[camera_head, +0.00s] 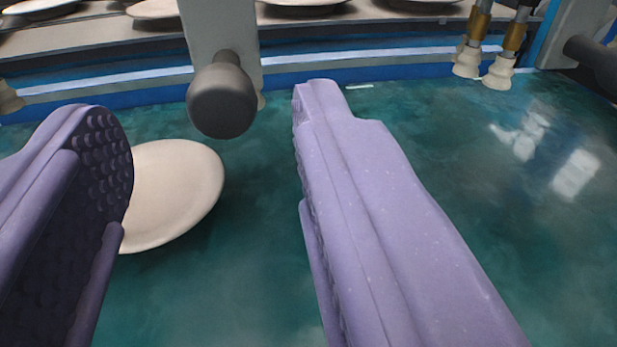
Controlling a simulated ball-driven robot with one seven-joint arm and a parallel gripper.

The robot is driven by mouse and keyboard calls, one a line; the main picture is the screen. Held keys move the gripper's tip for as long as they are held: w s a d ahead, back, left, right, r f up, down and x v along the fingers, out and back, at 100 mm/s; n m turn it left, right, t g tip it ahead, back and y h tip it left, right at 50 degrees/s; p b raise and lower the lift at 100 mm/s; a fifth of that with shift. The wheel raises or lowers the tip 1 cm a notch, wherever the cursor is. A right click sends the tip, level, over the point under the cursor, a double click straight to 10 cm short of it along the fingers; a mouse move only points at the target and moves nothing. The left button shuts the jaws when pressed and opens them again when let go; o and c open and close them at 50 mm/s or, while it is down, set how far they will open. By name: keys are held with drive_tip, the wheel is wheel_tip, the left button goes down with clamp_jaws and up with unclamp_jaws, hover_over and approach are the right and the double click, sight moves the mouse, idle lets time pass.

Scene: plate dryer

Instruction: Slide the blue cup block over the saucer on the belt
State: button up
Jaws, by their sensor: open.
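A cream saucer (170,190) lies on the glossy teal belt (250,270), its left side hidden by my left finger. My gripper (212,112) is open and empty, with purple textured fingers on either side. A grey upright plate (220,30) with a dark round knob (222,98) shows between and beyond the fingertips, above and behind the saucer. No block that is plainly blue stands out, so I cannot tell which one is the blue cup block.
Suction cups on brass stems (488,52) hang at the upper right, beside another grey plate (568,30) with a dark knob (594,60). A blue and white rail (400,62) runs across the back. Several plates (155,9) lie beyond it. The belt's right side is clear.

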sight(223, 62)
drive_tip(key=shift+f, duration=0.25)
drive_tip(key=b+x, duration=0.2)
drive_tip(key=x, duration=0.4)
drive_tip(key=shift+w, duration=0.3)
drive_tip(key=shift+w+a+r, duration=0.1)
drive_tip(key=shift+w, duration=0.35)
clamp_jaws()
